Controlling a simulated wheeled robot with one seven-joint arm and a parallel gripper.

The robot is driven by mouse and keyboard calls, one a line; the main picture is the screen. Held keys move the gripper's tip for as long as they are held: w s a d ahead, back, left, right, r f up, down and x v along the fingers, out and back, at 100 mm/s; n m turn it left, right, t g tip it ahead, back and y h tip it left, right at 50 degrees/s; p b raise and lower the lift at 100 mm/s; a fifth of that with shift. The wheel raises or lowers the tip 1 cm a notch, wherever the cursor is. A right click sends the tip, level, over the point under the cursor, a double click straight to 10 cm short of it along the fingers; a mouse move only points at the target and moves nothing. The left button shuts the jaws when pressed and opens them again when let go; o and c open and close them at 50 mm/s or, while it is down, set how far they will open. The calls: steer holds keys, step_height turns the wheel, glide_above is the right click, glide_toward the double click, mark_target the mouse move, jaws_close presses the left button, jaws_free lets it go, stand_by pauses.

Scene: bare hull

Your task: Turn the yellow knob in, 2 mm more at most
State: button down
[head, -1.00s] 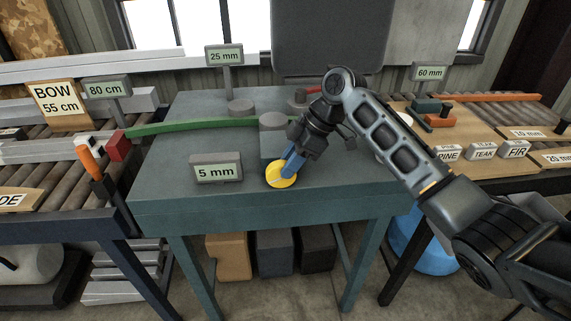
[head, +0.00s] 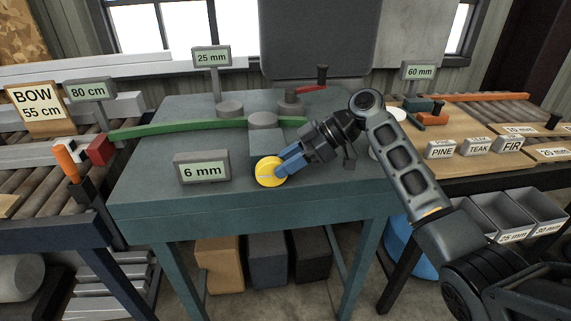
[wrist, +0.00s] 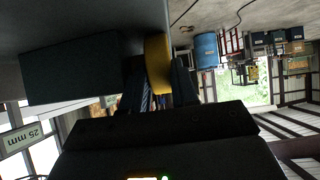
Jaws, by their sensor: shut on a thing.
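The yellow knob (head: 268,172) is a round disc with a pale line across its face, at the front of a grey block (head: 265,140) on the teal table. My gripper (head: 284,166) has blue fingers shut on the knob from its right side. In the wrist view the knob (wrist: 158,62) shows as a yellow band between my fingers (wrist: 160,88). The small display (head: 203,170) left of the knob reads 6 mm. A curved green strip (head: 175,127) runs across the table behind the display, passing the grey block.
A 25 mm display (head: 211,57) stands behind, and it also shows in the wrist view (wrist: 22,138). The roller bench with a red block (head: 99,150) is left. The teal table's front left (head: 150,198) is clear.

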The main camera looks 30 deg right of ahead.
steer(key=shift+a, duration=0.1)
steer(key=c, duration=1.1)
jaws_free()
steer(key=shift+c, duration=0.2)
steer(key=shift+r, duration=0.15)
